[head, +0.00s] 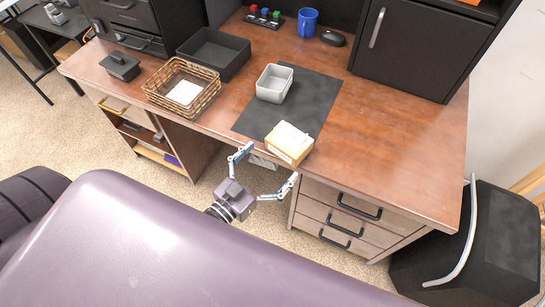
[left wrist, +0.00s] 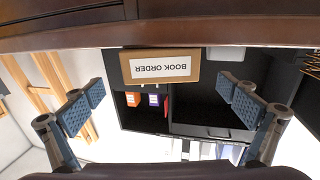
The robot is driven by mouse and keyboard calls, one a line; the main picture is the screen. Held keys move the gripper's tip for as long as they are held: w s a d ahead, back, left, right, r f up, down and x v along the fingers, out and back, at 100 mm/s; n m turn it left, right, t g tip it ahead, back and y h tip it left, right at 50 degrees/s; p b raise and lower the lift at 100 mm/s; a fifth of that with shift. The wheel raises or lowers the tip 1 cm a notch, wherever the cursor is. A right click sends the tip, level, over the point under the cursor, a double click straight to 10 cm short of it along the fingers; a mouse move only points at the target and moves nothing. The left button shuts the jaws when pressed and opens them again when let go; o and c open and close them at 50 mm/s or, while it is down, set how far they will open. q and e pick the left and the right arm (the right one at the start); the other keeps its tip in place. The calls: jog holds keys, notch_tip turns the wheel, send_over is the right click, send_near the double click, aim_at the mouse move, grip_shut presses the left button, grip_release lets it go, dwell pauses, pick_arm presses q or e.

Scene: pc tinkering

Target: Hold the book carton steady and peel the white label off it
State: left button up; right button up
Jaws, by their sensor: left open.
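The book carton (head: 303,153) is a small tan box at the front edge of the desk, on the front of a dark mat. A white patch (head: 290,136) shows on its top in the head view. In the left wrist view the carton (left wrist: 127,67) faces me, and its white label (left wrist: 162,68) reads BOOK ORDER upside down. My left gripper (head: 266,167) is open and empty in front of the desk edge, apart from the carton. In the left wrist view its fingers (left wrist: 163,102) are spread wide on either side. My right gripper is not in view.
A grey bin (head: 274,84) stands on the dark mat (head: 318,92) behind the carton. A wicker basket (head: 156,100) and a black tray (head: 235,57) are to the left. A blue mug (head: 307,22) and mouse (head: 332,38) are at the back. The right desk top is clear.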

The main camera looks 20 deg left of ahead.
aim_at(290, 139)
pick_arm(q)
jog(key=shift+w+r, duration=0.25)
jog(key=shift+r, duration=0.15)
jog(key=shift+w, duration=0.35)
jog(key=b+x, duration=0.2)
jog(key=x, duration=0.3)
jog(key=shift+w+d, duration=0.1)
jog(key=shift+d, duration=0.05)
jog(key=shift+w+d, duration=0.2)
jog(key=shift+w, duration=0.5)
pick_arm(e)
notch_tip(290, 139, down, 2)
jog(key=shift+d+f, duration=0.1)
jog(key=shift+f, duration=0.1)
pick_arm(q)
jog(key=shift+c, duration=0.3)
jog(key=c, duration=1.5)
jog(key=o, duration=0.9)
jog(key=c, duration=0.7)
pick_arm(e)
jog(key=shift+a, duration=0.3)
